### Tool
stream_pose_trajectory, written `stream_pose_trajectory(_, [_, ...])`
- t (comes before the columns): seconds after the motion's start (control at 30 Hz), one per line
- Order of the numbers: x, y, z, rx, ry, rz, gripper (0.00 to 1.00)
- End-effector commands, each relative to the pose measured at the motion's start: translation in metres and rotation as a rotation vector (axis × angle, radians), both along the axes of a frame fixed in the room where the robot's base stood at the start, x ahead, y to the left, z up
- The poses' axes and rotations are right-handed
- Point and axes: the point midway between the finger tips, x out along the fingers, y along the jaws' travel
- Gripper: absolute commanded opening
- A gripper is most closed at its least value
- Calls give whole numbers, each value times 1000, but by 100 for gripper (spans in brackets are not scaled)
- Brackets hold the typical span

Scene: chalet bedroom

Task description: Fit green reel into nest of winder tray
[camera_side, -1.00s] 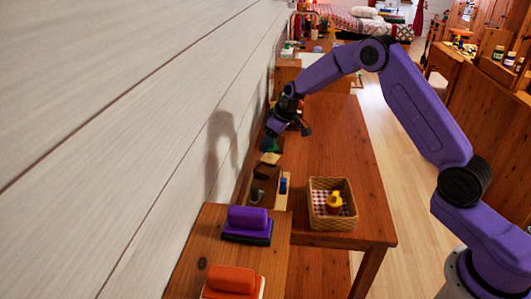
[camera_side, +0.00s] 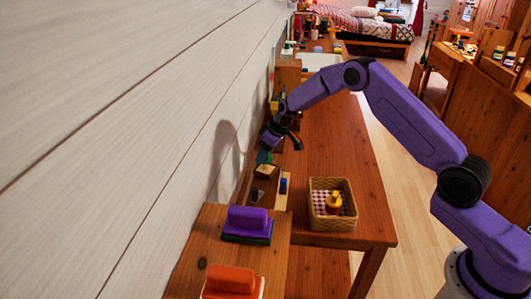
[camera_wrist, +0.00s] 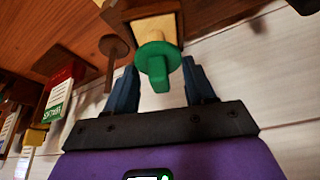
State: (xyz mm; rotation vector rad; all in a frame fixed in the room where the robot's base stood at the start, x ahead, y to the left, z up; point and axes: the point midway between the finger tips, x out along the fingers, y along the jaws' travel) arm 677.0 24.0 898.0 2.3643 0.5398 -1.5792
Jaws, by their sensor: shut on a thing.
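The green reel (camera_wrist: 155,52) shows in the wrist view as a green disc with a knob pointing toward my gripper (camera_wrist: 159,67). The fingers stand on either side of the knob and my gripper is shut on it. Just beyond the disc is a tan block in a brown wooden surround (camera_wrist: 178,14); I cannot tell whether the reel touches it. In the side view my gripper (camera_side: 268,149) is low by the wall, with a bit of green (camera_side: 263,158) under it. Below that is a small brown piece with a light edge (camera_side: 265,171). I cannot tell which part is the winder tray's nest.
A wicker basket (camera_side: 333,222) with a yellow item stands right on the wooden table (camera_side: 345,150). A blue item (camera_side: 283,186) sits on a light board. Purple (camera_side: 248,218) and orange (camera_side: 231,279) blocks are nearer the camera. The wall is close on the left.

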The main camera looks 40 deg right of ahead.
Motion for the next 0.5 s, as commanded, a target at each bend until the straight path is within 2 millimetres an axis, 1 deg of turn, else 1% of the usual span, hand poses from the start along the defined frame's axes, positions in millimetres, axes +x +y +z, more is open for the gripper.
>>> stream_pose_trajectory(0.07, [0,0,-2,0,0,0,24])
stream_pose_trajectory(0.1, [0,0,-2,0,0,0,61])
stream_pose_trajectory(0.17, [0,0,-2,0,0,0,80])
stream_pose_trajectory(0.5, [0,0,0,0,0,0,80])
